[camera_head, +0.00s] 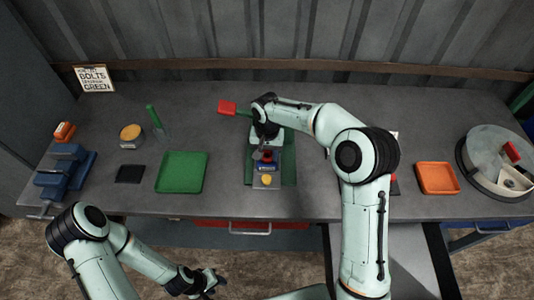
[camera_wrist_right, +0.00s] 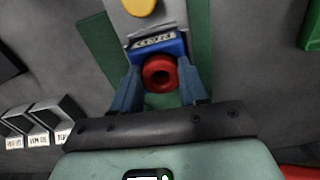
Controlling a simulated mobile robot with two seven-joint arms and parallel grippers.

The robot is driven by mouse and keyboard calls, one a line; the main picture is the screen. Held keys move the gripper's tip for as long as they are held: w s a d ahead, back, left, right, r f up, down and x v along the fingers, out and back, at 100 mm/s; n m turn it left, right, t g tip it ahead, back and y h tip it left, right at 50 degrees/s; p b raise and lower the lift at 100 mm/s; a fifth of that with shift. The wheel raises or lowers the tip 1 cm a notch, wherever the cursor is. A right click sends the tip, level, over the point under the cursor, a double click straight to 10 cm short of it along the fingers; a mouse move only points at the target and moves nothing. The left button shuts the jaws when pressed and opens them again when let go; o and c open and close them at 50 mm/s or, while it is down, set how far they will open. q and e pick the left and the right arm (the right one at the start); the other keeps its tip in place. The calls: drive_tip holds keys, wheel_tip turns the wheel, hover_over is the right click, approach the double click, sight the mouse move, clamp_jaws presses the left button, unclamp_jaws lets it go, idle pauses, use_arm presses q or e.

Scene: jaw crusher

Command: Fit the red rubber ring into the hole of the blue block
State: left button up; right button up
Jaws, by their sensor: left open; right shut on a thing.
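The red rubber ring (camera_wrist_right: 160,73) is between the two fingertips of my right gripper (camera_wrist_right: 160,78) in the right wrist view. The ring's round opening faces the camera. The blue block (camera_wrist_right: 158,44), with a label on it, is right at the ring's far side; its hole is hidden, and I cannot tell whether the ring touches it. In the head view my right gripper (camera_head: 265,152) is over the grey fixture, with a bit of the blue block (camera_head: 264,167) showing below it. My left gripper (camera_head: 210,284) is open and empty, low in front of the bench.
A yellow knob (camera_head: 267,180) is on the fixture, which stands on a green mat (camera_head: 289,170). A green tray (camera_head: 182,172) lies left, an orange tray (camera_head: 437,178) right. A blue vise (camera_head: 62,172) is far left. A red-headed tool (camera_head: 228,107) lies behind.

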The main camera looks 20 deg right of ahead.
sight(267, 155)
drive_tip(key=shift+f, duration=0.25)
drive_tip(key=shift+s+f, duration=0.4)
drive_tip(key=shift+f, duration=0.3)
drive_tip(key=o, duration=0.8)
use_arm(q)
drive_tip(key=shift+s+a+f, duration=0.15)
drive_tip(key=shift+s+f, duration=0.15)
drive_tip(key=shift+s, duration=0.2)
use_arm(e)
drive_tip(key=shift+o, duration=1.2)
drive_tip(key=shift+f, duration=0.1)
use_arm(q)
drive_tip(key=w+r, duration=0.1)
drive_tip(key=w+r+p, duration=0.1)
drive_tip(key=shift+w, duration=0.35)
use_arm(e)
wheel_tip(267, 155, up, 14)
drive_tip(key=shift+w, duration=0.35)
